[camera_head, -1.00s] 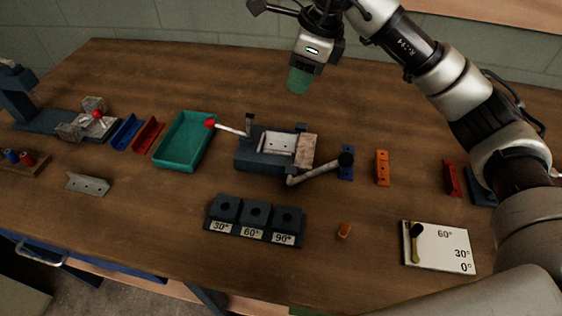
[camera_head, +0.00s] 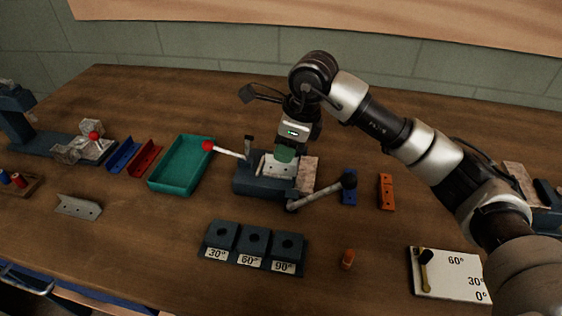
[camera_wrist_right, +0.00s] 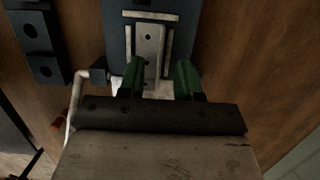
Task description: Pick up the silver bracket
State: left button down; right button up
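A silver bracket with holes (camera_head: 78,206) lies on the table at the left. A flat silver piece with holes (camera_head: 273,170) sits in the dark blue bending fixture (camera_head: 255,188) at the middle; it also shows in the right wrist view (camera_wrist_right: 149,42). My right gripper (camera_head: 284,155) is low over this fixture. In the right wrist view, its green fingers (camera_wrist_right: 160,72) are apart, with the near end of the silver piece between or just below them; I cannot tell whether they touch it. My left gripper is not in view.
A teal tray (camera_head: 153,185) stands left of the fixture. The fixture's red-knobbed lever (camera_head: 228,152) and black-knobbed lever (camera_head: 320,192) stick out. A block labelled 30°, 60°, 90° (camera_head: 253,246) is in front. Blue, red and orange brackets lie around.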

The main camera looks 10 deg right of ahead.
aim_at(280, 165)
jog(key=shift+x, duration=1.1)
grip_shut()
